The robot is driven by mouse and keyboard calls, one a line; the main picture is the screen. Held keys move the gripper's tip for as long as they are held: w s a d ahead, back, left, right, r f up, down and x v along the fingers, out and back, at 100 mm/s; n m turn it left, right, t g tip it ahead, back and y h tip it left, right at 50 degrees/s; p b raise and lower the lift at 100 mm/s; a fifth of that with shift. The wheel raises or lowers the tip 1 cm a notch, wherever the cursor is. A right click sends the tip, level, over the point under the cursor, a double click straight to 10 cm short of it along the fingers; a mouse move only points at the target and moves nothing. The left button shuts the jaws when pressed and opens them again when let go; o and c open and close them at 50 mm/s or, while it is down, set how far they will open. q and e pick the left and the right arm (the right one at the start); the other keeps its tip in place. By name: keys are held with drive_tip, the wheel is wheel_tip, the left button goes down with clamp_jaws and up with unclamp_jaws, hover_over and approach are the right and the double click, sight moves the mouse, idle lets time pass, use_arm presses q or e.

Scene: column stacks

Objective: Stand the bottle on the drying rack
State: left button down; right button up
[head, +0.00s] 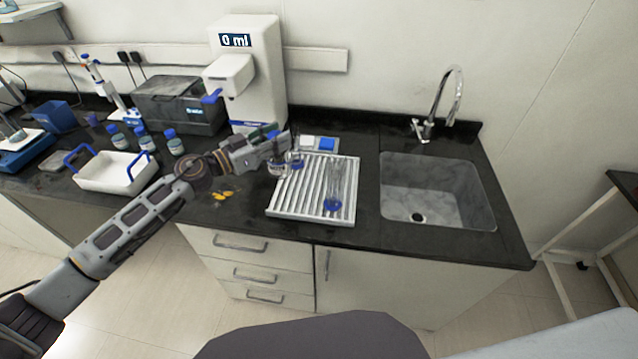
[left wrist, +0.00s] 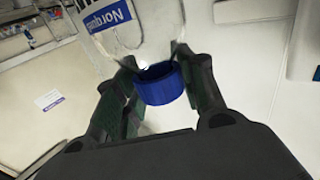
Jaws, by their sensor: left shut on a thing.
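My left gripper (head: 284,148) is at the back left corner of the white ribbed drying rack (head: 308,208). It is shut on a clear bottle (head: 279,169) with a blue cap. In the left wrist view, the bottle (left wrist: 143,30) shows its blue cap (left wrist: 160,84) between the two fingers (left wrist: 160,88) and a blue label on its body. The bottle is at the rack's left rear edge in the head view; I cannot tell whether it touches the rack. My right gripper is not in view.
A clear glass vessel with a blue part (head: 334,198) is on the rack's right half. The sink (head: 437,187) lies to the right. A white dispenser (head: 258,80) stands behind. Several blue-capped bottles (head: 146,141) and a white tray (head: 113,182) are left.

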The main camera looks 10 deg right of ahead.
sight(282, 168)
use_arm(q)
drive_tip(key=shift+s+d+f+g, duration=0.1)
drive_tip(key=shift+s+d+g, duration=0.05)
drive_tip(key=shift+s+g, duration=0.15)
drive_tip(key=shift+s+d+m, duration=0.1)
drive_tip(key=shift+s+m, duration=0.1)
drive_tip(key=shift+m, duration=0.1)
drive_tip(key=shift+f, duration=0.1)
drive_tip(key=shift+f+b, duration=0.4)
drive_tip(key=shift+f, duration=2.7)
drive_tip(key=shift+f, duration=1.95)
